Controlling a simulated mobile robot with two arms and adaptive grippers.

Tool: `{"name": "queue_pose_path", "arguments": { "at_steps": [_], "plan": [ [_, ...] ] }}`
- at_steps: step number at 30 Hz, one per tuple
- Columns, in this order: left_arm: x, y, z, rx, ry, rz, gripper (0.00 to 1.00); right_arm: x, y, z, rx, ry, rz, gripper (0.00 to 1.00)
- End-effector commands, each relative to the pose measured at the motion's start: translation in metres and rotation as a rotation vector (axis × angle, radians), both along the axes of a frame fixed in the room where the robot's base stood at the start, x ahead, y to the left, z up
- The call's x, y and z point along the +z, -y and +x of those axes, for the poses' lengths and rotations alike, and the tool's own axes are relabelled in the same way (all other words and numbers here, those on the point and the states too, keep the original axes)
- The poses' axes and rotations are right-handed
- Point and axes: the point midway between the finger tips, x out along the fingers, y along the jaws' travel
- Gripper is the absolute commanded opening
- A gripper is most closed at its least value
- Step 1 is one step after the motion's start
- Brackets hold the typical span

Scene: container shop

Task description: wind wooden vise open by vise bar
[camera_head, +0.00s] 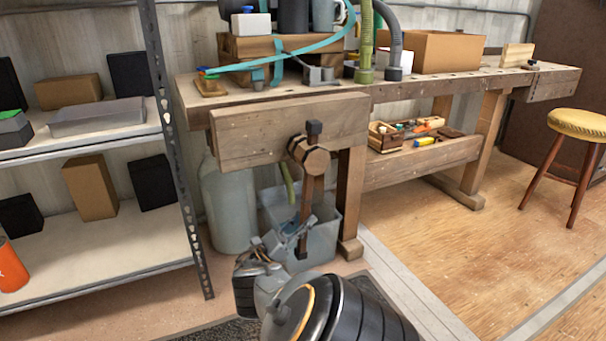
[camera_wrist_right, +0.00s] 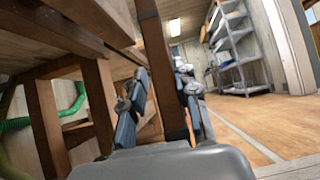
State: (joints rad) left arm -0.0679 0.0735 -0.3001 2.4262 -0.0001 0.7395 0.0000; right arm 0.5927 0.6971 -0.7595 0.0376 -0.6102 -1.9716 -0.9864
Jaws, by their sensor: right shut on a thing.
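The wooden vise's front jaw (camera_head: 240,142) is a thick board on the left front of the workbench (camera_head: 290,92). Its round wooden screw head (camera_head: 312,160) sticks out below the jaw's right part. The vise bar (camera_head: 306,195) passes through the head and hangs nearly upright, with a dark end cap on top. My right gripper (camera_head: 299,235) is shut on the lower part of the bar. In the right wrist view the bar (camera_wrist_right: 165,65) runs between the fingers of this gripper (camera_wrist_right: 163,95). My left gripper is not in view.
A grey plastic bin (camera_head: 325,222) and a pale jug (camera_head: 228,205) stand under the bench behind the bar. A metal shelf (camera_head: 100,262) stands close on the left. A yellow-topped stool (camera_head: 580,123) is at far right. The wooden floor (camera_head: 450,245) right of the vise is clear.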

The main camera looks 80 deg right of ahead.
Motion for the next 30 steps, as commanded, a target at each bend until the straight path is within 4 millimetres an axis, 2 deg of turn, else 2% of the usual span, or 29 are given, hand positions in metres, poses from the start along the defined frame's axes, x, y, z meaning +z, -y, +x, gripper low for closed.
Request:
{"name": "queue_pose_path", "arguments": {
  "at_steps": [1, 6, 7, 9, 30],
  "plan": [
    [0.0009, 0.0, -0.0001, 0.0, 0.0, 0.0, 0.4, 0.0067, 0.0098, 0.0076, 0.038, -0.003, 0.005, 0.0],
    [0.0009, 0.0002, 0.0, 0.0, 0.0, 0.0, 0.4, 0.0067, 0.0098, 0.0076, 0.038, -0.003, 0.005, 0.0],
    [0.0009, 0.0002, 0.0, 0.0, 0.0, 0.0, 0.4, 0.0067, 0.0098, 0.0076, 0.038, -0.003, 0.005, 0.32],
    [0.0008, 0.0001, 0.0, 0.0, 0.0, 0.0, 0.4, 0.0068, 0.0097, 0.0078, 0.039, -0.004, 0.006, 0.43],
    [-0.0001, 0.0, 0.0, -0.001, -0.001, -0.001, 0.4, 0.0027, 0.0078, 0.0057, 0.035, -0.005, 0.009, 0.43]
  ]
}}
